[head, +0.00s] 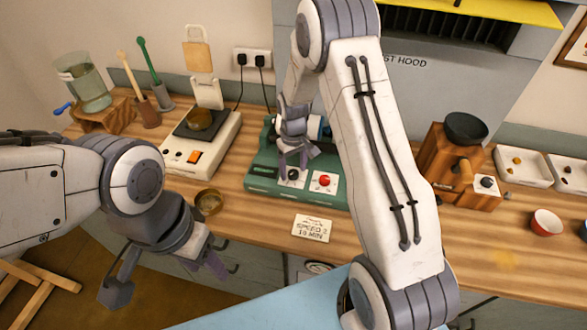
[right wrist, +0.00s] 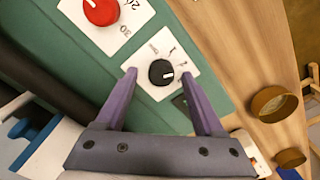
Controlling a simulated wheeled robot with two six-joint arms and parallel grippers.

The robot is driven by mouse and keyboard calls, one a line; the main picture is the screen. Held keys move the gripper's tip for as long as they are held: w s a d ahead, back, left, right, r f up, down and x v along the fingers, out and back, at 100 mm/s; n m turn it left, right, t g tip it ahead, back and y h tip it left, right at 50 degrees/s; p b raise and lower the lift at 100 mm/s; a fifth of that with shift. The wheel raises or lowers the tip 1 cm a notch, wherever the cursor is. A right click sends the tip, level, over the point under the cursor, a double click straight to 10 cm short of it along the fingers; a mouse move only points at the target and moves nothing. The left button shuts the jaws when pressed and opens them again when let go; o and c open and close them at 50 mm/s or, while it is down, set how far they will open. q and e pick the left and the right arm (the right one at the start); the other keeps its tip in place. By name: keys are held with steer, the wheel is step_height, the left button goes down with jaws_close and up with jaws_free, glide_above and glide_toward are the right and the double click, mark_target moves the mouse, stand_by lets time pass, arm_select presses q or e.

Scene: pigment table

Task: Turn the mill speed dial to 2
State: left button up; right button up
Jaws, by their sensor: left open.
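The green mill (head: 262,182) stands at the middle of the bench. Its black speed dial (head: 292,175) sits on a white plate left of a red dial (head: 325,181). In the right wrist view the black dial (right wrist: 161,73) shows a white pointer mark aimed right, toward small printed numbers; I cannot tell exactly which number it meets. My right gripper (head: 292,167) is above the dial. Its two purple fingertips (right wrist: 159,76) are spread on either side of the dial, with gaps showing. My left gripper (head: 166,277) is open and empty in front of the bench.
A card (head: 312,228) reading "SPEED 2 10 MIN" lies before the mill. A brass bowl (head: 209,202) is left of it, near a white scale (head: 200,150). A wooden grinder (head: 460,170) and red bowl (head: 546,222) stand right.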

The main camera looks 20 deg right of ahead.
mark_target(293, 172)
steer(key=shift+r, duration=0.1)
steer(key=shift+r, duration=0.35)
step_height(293, 172, up, 10)
steer(key=b, duration=0.2)
steer(key=shift+f+b, duration=0.25)
steer(key=shift+b, duration=0.05)
